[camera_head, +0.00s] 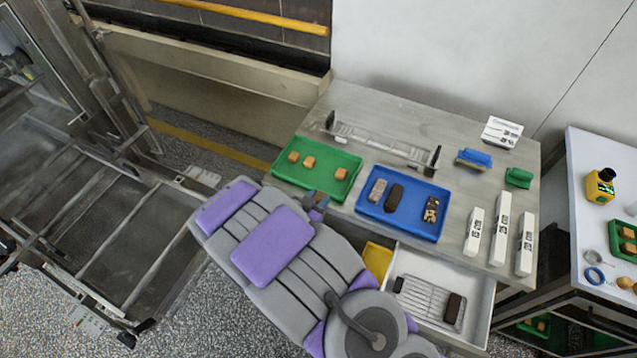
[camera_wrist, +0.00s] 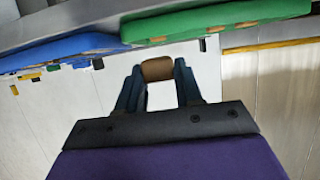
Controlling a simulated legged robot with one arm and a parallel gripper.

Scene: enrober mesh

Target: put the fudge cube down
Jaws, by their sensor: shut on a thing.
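My gripper (camera_wrist: 159,70) is shut on a brown fudge cube (camera_wrist: 156,69), held between its fingertips in the wrist view. In the head view my gripper (camera_head: 316,201) is at the front edge of the steel table, by the right front corner of the green tray (camera_head: 325,171); the held cube cannot be made out there. The green tray holds three tan cubes, the nearest one (camera_head: 341,174) at its right. In the wrist view the green tray (camera_wrist: 215,29) is beyond the cube at the top, with a gap between them.
A blue tray (camera_head: 413,204) with dark and grey pieces sits right of the green one. An open drawer (camera_head: 479,315) below holds a wire rack (camera_head: 428,300) and a dark bar (camera_head: 454,308). White boxes (camera_head: 501,228) stand at the right. A metal frame (camera_head: 380,143) lies behind the trays.

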